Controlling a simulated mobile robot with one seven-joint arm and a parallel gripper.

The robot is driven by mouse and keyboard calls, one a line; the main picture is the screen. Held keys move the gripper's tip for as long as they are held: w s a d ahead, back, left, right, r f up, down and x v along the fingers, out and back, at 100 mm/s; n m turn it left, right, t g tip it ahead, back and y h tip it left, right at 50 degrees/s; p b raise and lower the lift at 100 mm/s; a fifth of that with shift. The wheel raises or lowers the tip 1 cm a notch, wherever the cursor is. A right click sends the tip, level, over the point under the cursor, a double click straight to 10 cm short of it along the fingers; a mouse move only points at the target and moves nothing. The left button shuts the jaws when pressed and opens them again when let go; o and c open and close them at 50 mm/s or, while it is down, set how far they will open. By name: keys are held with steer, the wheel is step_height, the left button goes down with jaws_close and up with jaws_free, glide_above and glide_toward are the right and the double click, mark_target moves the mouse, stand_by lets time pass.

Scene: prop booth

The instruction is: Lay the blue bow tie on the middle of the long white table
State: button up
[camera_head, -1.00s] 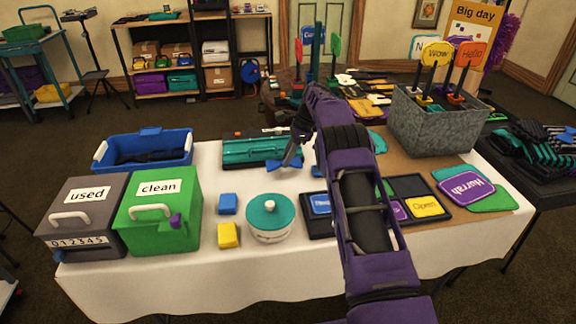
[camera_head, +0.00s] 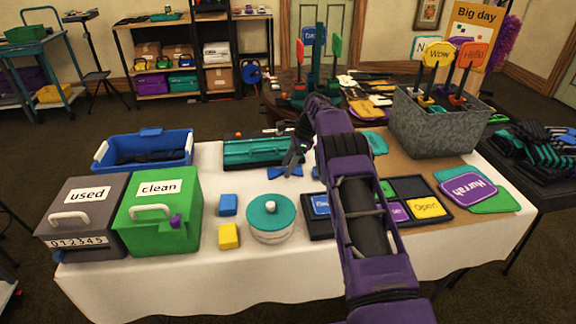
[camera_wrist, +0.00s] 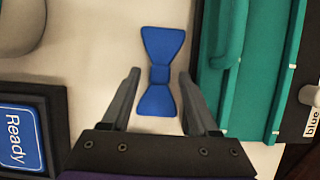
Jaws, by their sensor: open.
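The blue bow tie (camera_wrist: 160,72) lies flat on the white cloth of the long white table (camera_head: 188,282). In the wrist view its lower end is between the fingers of my gripper (camera_wrist: 158,98), which is open, with one finger on each side. The fingers do not visibly touch the bow tie. In the head view the bow tie (camera_head: 284,172) lies just in front of the teal case, and my gripper (camera_head: 292,158) is above it, partly hiding it. I cannot tell the exact height of the fingers.
The teal case (camera_wrist: 258,60) lies close on one side of the bow tie. A tray with a "Ready" card (camera_wrist: 18,138) and a white tub with a teal lid (camera_head: 270,217) are on the other side. Small blue and yellow blocks (camera_head: 228,236) stand left of the tub.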

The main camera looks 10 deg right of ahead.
steer(key=p+v, duration=0.2)
steer(key=v, duration=1)
steer(key=shift+r, duration=0.1)
